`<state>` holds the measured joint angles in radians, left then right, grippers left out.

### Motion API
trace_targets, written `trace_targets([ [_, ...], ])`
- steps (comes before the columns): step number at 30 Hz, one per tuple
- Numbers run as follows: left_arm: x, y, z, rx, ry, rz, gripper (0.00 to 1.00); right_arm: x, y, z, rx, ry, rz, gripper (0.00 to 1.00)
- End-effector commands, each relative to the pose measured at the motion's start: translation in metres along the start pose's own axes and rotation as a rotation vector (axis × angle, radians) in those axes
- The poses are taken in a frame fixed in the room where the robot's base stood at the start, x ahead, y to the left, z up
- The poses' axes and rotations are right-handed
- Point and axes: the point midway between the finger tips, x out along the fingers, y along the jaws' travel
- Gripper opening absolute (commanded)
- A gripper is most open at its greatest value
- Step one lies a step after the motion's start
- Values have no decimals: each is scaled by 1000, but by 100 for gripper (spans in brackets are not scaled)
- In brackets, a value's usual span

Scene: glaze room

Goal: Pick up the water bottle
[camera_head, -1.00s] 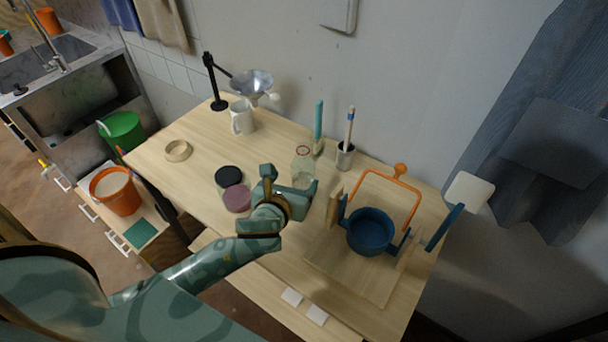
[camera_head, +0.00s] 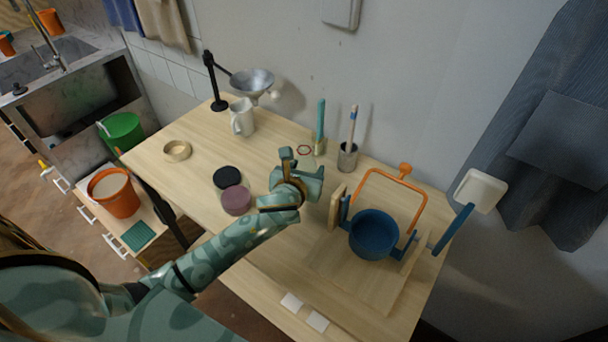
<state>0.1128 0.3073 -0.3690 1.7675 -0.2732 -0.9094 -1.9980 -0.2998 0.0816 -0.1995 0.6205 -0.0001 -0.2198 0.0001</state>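The water bottle seems to be the clear vessel behind my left gripper; its red ring (camera_head: 305,151) shows just above the fingers, and most of its body is hidden or too transparent to make out. My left gripper (camera_head: 301,167) reaches over the table from the left. Its two fingers are apart, one on the left and one on the right, just in front of and below the red ring. I cannot tell whether they touch the bottle. My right gripper is not in view.
A blue pot (camera_head: 373,235) with an orange handle (camera_head: 420,205) stands close on the right. A purple jar (camera_head: 236,201) and black disc (camera_head: 227,178) lie left of the gripper. A teal brush (camera_head: 320,120) and a brush cup (camera_head: 347,158) stand behind.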

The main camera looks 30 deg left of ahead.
Motion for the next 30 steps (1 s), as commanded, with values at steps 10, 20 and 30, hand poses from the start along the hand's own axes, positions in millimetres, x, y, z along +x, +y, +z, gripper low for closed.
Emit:
trace_targets([
  [10,0,0,0,0,-1,0,24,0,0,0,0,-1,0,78],
  [20,-5,0,13,0,-3,-1,24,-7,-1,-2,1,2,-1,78],
  [30,-32,0,42,0,-3,-1,24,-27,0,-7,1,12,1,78],
])
